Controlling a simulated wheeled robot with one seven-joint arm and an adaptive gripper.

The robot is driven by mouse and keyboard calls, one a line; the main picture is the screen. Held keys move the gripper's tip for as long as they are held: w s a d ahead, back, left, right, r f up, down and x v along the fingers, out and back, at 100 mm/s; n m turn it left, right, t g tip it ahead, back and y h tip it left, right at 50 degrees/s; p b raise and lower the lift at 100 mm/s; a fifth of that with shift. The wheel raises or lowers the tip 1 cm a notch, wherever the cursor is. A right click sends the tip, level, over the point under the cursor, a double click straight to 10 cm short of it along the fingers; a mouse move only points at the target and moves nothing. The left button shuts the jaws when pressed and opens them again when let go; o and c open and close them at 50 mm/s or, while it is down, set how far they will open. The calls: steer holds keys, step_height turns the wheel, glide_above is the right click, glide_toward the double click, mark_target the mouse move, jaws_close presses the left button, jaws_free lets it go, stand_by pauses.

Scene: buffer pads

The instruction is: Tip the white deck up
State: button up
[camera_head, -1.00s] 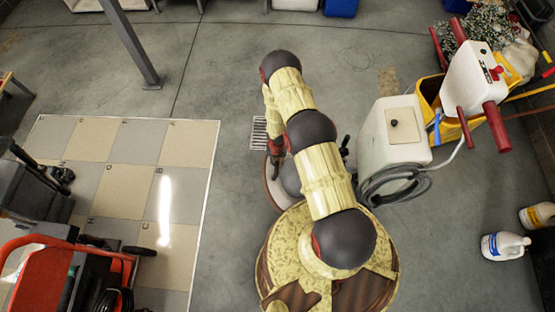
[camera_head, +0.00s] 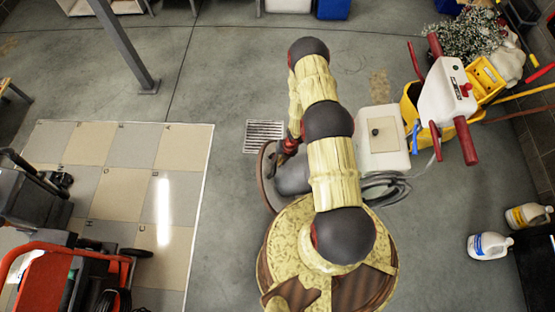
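A white machine with a boxy tank (camera_head: 383,139) stands right of my arm, with a white handle head (camera_head: 445,92) and red grips further right. A low round part, probably its deck (camera_head: 264,172), shows left of my arm as a curved brownish-red rim with grey inside. My arm hides most of it, and I cannot tell its tilt. My gripper (camera_head: 288,149) is at the upper edge of this rim, just below the floor drain. Its fingers are small and partly hidden; I cannot tell whether they touch the rim or are open.
A grey hose (camera_head: 386,187) coils beside the tank. A yellow mop bucket (camera_head: 411,112) stands behind the handle. Two jugs (camera_head: 489,246) are at the right. A tiled panel (camera_head: 118,203) and a red-framed machine (camera_head: 40,275) are at the left. Floor around the drain (camera_head: 264,136) is clear.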

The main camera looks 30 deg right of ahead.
steer(key=shift+o, duration=0.7)
steer(key=shift+d, duration=0.15)
steer(key=o, duration=0.4)
steer(key=shift+r, duration=0.1)
steer(key=v, duration=1.1)
steer(key=shift+d+r, duration=0.1)
steer(key=shift+r, duration=0.3)
